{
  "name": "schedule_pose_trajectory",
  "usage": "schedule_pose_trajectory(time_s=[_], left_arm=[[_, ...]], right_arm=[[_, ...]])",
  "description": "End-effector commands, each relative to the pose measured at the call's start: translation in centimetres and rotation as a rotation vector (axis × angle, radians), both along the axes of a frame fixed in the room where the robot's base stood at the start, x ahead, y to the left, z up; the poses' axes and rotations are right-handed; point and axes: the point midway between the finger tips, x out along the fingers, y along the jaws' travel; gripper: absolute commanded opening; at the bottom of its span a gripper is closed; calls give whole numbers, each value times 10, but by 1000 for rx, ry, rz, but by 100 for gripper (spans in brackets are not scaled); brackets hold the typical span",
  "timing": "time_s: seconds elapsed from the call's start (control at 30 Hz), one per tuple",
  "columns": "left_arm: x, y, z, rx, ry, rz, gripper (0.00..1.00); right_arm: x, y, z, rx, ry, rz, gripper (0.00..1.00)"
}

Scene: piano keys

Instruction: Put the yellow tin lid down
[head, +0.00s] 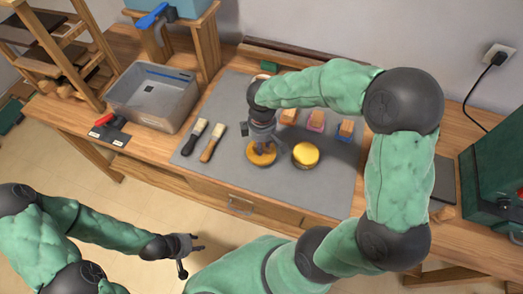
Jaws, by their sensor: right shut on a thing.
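The yellow tin lid (261,157) is a round yellow disc on or just above the grey mat, left of a second round yellow-topped piece (306,155). My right gripper (263,148) points down from above and is shut on the lid, hiding part of it. I cannot tell whether the lid touches the mat. My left gripper (193,261) is empty with its fingers apart, in front of the bench and well away from the lid.
The grey mat (233,187) has free room in front of the lid. Two brushes (213,142) lie to its left, and several small wooden-topped blocks (316,121) stand behind. A grey bin (152,96) stands farther left. A green machine (495,160) stands at the right.

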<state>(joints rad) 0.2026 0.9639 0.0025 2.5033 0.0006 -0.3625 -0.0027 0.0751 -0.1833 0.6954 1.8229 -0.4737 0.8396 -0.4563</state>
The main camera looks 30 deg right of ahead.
Motion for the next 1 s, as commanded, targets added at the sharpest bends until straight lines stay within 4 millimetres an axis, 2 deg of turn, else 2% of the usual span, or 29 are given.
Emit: schedule_pose_trajectory(time_s=[0.13, 0.3, 0.73, 0.77, 0.8, 0.83, 1.0], left_arm=[[0, 0, -7, 0, 0, 0, 40], [0, 0, -15, 0, 0, 0, 40], [0, 0, -17, 0, 0, 0, 40], [0, 0, -16, 0, 0, 0, 40], [0, 0, -16, 0, 0, 0, 40], [0, 0, -16, 0, 0, 0, 40], [0, 0, -16, 0, 0, 0, 40]], right_arm=[[7, -2, -15, 0, 3, 0, 0], [6, -2, -38, 0, 3, 0, 0], [6, -2, -43, 1, 1, 0, 0], [6, -2, -42, 1, 1, 0, 27], [6, -2, -42, 1, 1, 0, 39], [6, -2, -42, 1, 1, 0, 46], [6, -2, -42, 1, 1, 0, 46]])
